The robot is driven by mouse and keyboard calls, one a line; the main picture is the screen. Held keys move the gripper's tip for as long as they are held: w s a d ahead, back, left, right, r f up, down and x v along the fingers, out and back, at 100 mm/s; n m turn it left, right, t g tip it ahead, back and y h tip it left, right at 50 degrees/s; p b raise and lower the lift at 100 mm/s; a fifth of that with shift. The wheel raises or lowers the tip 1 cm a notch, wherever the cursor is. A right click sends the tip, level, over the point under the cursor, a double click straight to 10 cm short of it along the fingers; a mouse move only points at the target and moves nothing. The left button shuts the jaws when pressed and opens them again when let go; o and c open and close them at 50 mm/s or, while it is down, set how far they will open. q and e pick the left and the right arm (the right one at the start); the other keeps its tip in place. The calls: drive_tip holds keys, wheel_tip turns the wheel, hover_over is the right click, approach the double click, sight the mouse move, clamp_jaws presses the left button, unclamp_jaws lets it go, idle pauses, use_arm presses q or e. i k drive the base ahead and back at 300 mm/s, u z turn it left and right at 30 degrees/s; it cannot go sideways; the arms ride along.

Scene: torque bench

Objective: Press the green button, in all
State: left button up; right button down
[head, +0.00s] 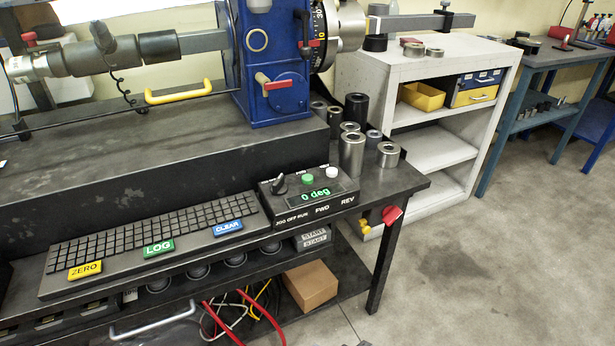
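A small round green button (308,179) sits on top of the black control box (315,201) on the bench, beside a white button (331,172) on its right. A black selector knob (279,184) is to its left. The box's display reads "0 deg" in green, with FWD and REV printed below it. A green key (158,247) labelled LOG is on the keyboard (165,236), between a yellow ZERO key (85,270) and a blue CLEAR key (228,227). Neither of my grippers is in view.
Several metal sockets (351,154) stand right of the box. A red knob (391,214) is on the bench's right end. A grey shelf unit (455,52) stands behind; floor at right is clear.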

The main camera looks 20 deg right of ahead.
sight(306, 179)
drive_tip(key=z, duration=0.55)
drive_tip(key=k, duration=0.65)
drive_tip(key=z, duration=0.65)
drive_tip(key=i, duration=0.8)
drive_tip(key=u, duration=0.95)
drive_tip(key=i, duration=0.3)
drive_tip(key=u, duration=0.25)
